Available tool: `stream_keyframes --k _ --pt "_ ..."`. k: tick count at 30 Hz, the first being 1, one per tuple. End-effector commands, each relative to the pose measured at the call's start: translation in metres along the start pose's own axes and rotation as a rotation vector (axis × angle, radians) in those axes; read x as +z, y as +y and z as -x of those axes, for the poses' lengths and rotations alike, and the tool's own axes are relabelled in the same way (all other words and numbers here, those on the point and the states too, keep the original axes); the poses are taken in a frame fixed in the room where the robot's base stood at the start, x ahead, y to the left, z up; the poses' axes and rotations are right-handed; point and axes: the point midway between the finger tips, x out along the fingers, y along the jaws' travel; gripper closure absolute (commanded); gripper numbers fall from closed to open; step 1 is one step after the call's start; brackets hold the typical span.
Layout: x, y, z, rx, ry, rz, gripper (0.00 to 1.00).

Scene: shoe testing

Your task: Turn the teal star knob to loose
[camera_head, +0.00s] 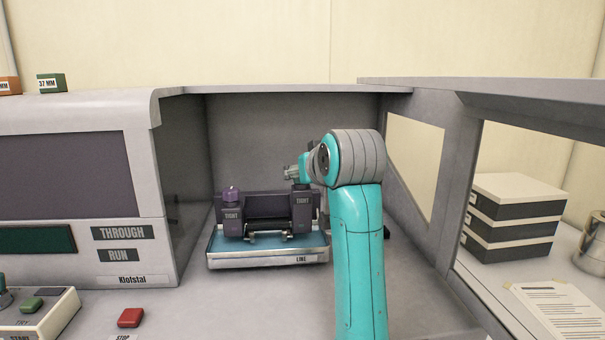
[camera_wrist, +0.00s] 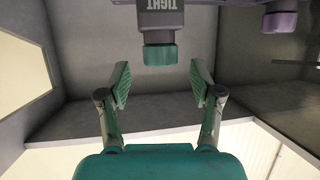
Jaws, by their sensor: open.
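The teal star knob (camera_wrist: 160,54) shows in the wrist view on a dark post (camera_wrist: 160,20) labelled TIGHT, which appears upside down there. My gripper (camera_wrist: 159,76) is open, with one finger on each side of the knob's line. The knob lies just past the fingertips, with gaps visible on both sides and no contact seen. In the head view the right post (camera_head: 302,212) reads TIGHT, and my gripper (camera_head: 292,173) is above it. I cannot make out the teal knob there.
A purple knob (camera_head: 231,193) tops the left post, also labelled TIGHT; it shows in the wrist view (camera_wrist: 280,21). The fixture stands on a blue-topped base (camera_head: 225,257) inside a grey bay. Bay walls (camera_head: 185,150) rise on both sides. The bay floor in front is clear.

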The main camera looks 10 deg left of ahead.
Motion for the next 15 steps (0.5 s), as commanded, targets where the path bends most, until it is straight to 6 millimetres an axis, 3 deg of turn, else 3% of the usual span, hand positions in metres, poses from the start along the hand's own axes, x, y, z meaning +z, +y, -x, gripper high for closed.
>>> stream_keyframes --k 9,15 --pt "-0.001 0.000 0.062 0.000 0.003 0.000 0.35" --pt "-0.001 0.000 0.083 -0.001 0.002 0.001 0.35"
